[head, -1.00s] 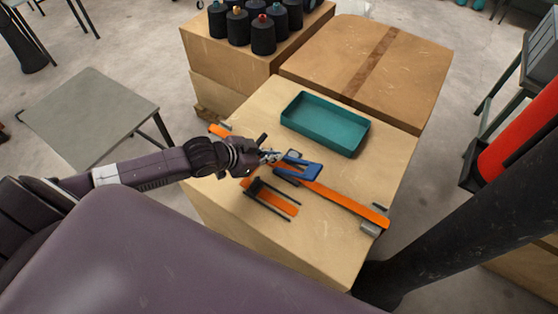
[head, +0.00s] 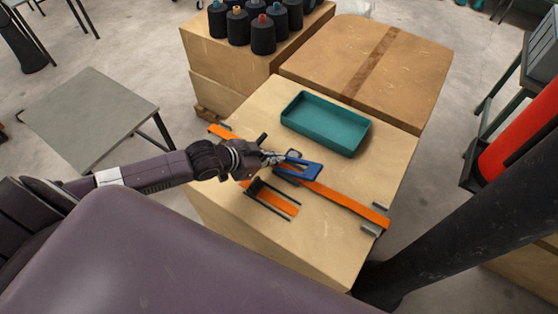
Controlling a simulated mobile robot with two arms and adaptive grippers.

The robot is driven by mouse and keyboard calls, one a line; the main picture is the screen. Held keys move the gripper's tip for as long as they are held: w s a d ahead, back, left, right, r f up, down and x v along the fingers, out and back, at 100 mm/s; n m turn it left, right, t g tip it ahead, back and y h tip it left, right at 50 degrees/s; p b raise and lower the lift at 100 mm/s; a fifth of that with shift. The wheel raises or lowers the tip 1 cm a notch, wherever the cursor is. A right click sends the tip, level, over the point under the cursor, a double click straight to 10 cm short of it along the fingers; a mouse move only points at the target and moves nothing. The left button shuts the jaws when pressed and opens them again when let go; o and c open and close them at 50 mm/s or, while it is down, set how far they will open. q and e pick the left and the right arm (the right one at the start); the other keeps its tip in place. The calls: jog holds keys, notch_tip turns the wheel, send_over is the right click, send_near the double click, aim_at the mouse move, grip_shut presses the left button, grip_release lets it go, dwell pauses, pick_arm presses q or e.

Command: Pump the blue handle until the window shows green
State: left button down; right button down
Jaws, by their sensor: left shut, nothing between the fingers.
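The blue handle (head: 302,172) is a flat blue frame on the orange strap, near the middle of the wooden worktop. My left gripper (head: 280,157) is shut and empty, its fingertips close by the left end of the blue handle; whether they touch it I cannot tell. The orange strap (head: 345,201) runs diagonally across the worktop, with a grey bracket at its lower right end. I cannot make out a window or its colour. My right gripper is not in view.
A teal tray (head: 325,124), empty, sits behind the handle on the worktop (head: 365,178). A black fork-like rack (head: 270,201) with an orange plate lies in front. Dark spools (head: 263,36) and a cardboard box (head: 400,75) stand behind. A grey table (head: 88,118) is at left.

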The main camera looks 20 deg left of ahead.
aim_at(275, 168)
pick_arm(q)
jog(key=shift+s+d+f, duration=0.1)
jog(key=shift+d+f, duration=0.1)
jog(key=shift+f, duration=0.25)
dwell(0.3)
jog(key=shift+s+d+f+b, duration=0.15)
jog(key=shift+s+f+b, duration=0.05)
jog(key=shift+s+f, duration=0.2)
jog(key=shift+s+d+f+b, duration=0.15)
jog(key=shift+s+f+b, duration=0.1)
jog(key=shift+f, duration=0.25)
dwell(0.8)
jog(key=shift+r, duration=0.1)
jog(key=shift+w+a+r+p, duration=0.2)
jog(key=shift+r+p, duration=0.2)
jog(key=shift+p, duration=0.2)
jog(key=shift+w+a+r+p, duration=0.25)
jog(key=shift+w+r+p, duration=0.15)
jog(key=shift+r+p, duration=0.35)
jog(key=shift+a+r, duration=0.15)
jog(key=shift+r, duration=0.1)
